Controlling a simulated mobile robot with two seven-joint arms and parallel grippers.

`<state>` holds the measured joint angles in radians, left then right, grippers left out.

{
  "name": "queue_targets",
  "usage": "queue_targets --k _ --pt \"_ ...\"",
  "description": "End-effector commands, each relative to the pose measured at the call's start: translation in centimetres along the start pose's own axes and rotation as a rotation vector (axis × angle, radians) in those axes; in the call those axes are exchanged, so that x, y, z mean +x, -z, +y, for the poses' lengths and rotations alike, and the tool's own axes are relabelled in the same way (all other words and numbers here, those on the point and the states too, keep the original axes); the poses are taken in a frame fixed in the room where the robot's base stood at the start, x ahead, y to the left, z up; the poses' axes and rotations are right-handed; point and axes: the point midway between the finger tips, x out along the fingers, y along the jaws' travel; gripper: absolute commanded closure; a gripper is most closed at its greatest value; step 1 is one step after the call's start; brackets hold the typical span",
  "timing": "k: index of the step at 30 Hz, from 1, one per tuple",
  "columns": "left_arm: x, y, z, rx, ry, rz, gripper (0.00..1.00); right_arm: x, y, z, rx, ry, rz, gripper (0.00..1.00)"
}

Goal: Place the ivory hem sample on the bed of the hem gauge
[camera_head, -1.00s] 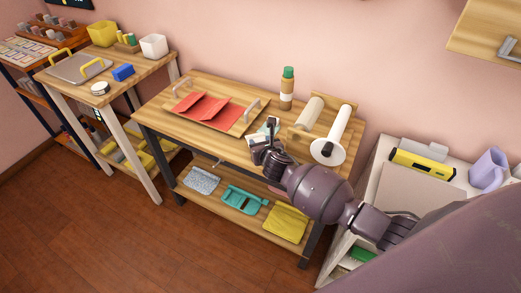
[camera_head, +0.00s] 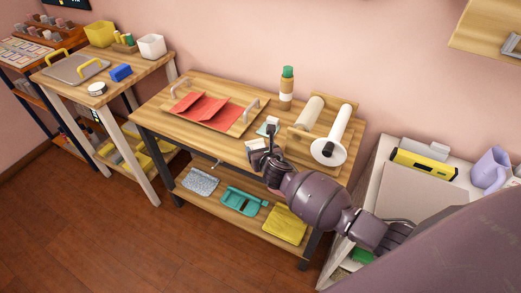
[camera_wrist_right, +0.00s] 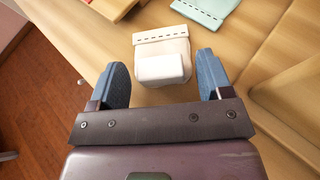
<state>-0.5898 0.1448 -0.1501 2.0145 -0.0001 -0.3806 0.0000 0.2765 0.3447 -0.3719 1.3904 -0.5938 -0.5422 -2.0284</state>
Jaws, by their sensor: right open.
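The ivory hem sample (camera_wrist_right: 160,42) lies flat on the wooden table, with a dashed stitch line along its far edge and a pale block (camera_wrist_right: 161,69) standing on it. In the head view only a pale bit of the sample (camera_head: 255,143) shows beside my gripper. My right gripper (camera_wrist_right: 162,62) is open, its two blue fingers on either side of the block, with gaps on both sides. It also shows in the head view (camera_head: 264,153). I cannot identify the hem gauge for sure; a yellow device with a dark window (camera_head: 422,165) stands on the right cabinet. My left gripper is not in view.
A mint stitched sample (camera_wrist_right: 208,10) lies just beyond the ivory one. A wooden tray with red cloth (camera_head: 238,128) is to the left. A roll holder with white rolls (camera_head: 340,130) stands close on the right. A green-capped bottle (camera_head: 287,88) stands behind.

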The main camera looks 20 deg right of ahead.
Motion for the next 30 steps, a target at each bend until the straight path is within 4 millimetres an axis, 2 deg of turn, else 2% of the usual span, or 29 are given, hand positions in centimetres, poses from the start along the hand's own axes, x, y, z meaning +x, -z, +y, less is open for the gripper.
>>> queue_targets --k 3,7,15,21,25,30 --pt "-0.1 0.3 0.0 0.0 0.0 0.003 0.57 -0.3 -0.4 0.0 0.002 0.0 -0.001 0.27" --pt "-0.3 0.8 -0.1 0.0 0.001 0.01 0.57 -1.8 -0.6 -0.1 0.0 -0.001 -0.003 0.27" --pt "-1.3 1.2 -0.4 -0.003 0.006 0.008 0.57 -7.0 -0.6 0.0 0.001 -0.001 -0.002 0.27" --pt "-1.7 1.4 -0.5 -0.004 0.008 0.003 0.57 -10.2 -0.5 0.0 -0.001 0.0 -0.002 0.27" --pt "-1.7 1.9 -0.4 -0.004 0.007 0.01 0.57 -11.5 -0.4 0.0 0.0 0.0 -0.001 0.27" --pt "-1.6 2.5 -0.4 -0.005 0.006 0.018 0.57 -12.1 -0.3 0.0 0.001 0.0 -0.001 0.27"
